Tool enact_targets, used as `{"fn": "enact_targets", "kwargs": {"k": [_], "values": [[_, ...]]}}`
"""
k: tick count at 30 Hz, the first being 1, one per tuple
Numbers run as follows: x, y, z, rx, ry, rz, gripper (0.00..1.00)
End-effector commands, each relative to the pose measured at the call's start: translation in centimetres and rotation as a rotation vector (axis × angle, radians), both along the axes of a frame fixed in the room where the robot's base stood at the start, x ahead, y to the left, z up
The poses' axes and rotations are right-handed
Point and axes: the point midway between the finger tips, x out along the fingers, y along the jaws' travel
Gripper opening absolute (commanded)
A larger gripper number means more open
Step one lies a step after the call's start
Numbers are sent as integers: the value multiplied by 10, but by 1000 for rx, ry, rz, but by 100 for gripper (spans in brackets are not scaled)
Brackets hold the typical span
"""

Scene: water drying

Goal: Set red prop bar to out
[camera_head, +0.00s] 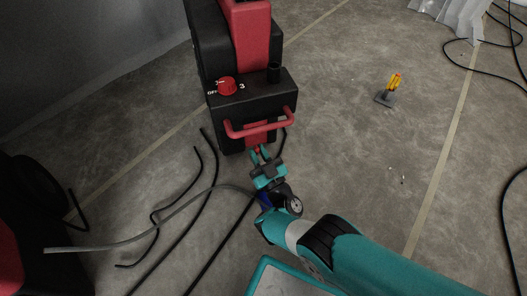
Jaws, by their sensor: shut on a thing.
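A black and red machine (242,111) stands on the floor at the upper middle. A red U-shaped bar (250,131) sticks out from its front face. A small red part, which I take as the red prop bar (258,150), shows low at the machine's front, just below the U-shaped bar. My gripper (259,153) reaches it from below, with its teal fingers shut on that red part. The fingers hide most of it, and I cannot tell how far it is swung out.
The machine's top has a red knob (227,86). Black cables (183,226) and a grey hose (150,233) lie on the floor at left. Another dark machine (45,235) stands at lower left. A yellow sign-like object (391,87) stands right of centre, with open floor around it.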

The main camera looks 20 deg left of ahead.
Motion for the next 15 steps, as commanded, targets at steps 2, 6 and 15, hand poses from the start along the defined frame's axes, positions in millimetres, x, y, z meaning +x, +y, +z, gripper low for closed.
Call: {"fn": "enact_targets", "kwargs": {"k": [2, 6, 15], "values": [[-2, 0, -3, -1, -1, 1, 0], [-2, 0, -2, -2, -2, 1, 0], [-4, 2, -1, 0, -3, 4, 44]]}}
